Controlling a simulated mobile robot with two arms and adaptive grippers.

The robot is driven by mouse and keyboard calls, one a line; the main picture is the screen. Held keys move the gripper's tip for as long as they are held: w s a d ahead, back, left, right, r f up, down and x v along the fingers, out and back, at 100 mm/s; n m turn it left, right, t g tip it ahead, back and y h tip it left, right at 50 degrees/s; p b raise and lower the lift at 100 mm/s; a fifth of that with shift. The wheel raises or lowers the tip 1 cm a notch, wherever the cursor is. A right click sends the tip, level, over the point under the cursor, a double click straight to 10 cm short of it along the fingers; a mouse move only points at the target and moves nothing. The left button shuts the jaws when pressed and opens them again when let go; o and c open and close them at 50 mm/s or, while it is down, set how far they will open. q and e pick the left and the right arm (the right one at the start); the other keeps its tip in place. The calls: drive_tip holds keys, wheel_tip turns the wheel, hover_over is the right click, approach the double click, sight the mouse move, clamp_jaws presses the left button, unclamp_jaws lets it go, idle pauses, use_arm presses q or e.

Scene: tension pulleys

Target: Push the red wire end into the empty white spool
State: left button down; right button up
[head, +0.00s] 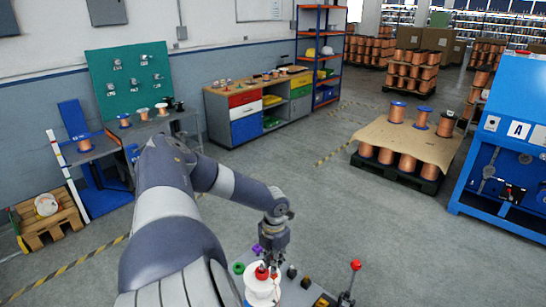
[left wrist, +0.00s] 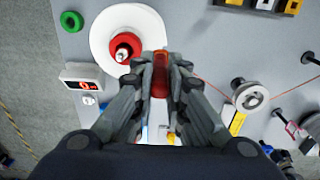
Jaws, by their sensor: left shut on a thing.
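My left gripper (left wrist: 160,62) is shut on a red piece that looks like the red wire end (left wrist: 160,78); its fingers hide part of it. The white spool (left wrist: 103,48) lies just left of the fingertips, with a red hub around a metal spindle. I cannot tell whether the red piece touches the spool. In the head view my left gripper (head: 272,258) points down over the white spool (head: 263,293) at the bottom. A thin reddish wire (left wrist: 295,89) comes in from the right past a grey pulley (left wrist: 249,97). My right gripper is not in view.
A display with red digits (left wrist: 82,85) and a green ring (left wrist: 72,21) are near the spool. Yellow-and-black blocks (left wrist: 262,4) and a black knob (left wrist: 310,57) are on the grey panel (left wrist: 215,40). A red-knobbed lever (head: 355,266) stands right of the gripper.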

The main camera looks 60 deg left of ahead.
use_arm(q)
drive_tip(key=shift+f, duration=0.75)
idle(0.4)
drive_tip(key=shift+f, duration=1)
idle(1.3)
drive_tip(key=c, duration=1.5)
unclamp_jaws()
drive_tip(key=shift+c, duration=0.2)
drive_tip(key=o, duration=0.3)
drive_tip(key=shift+o, duration=0.2)
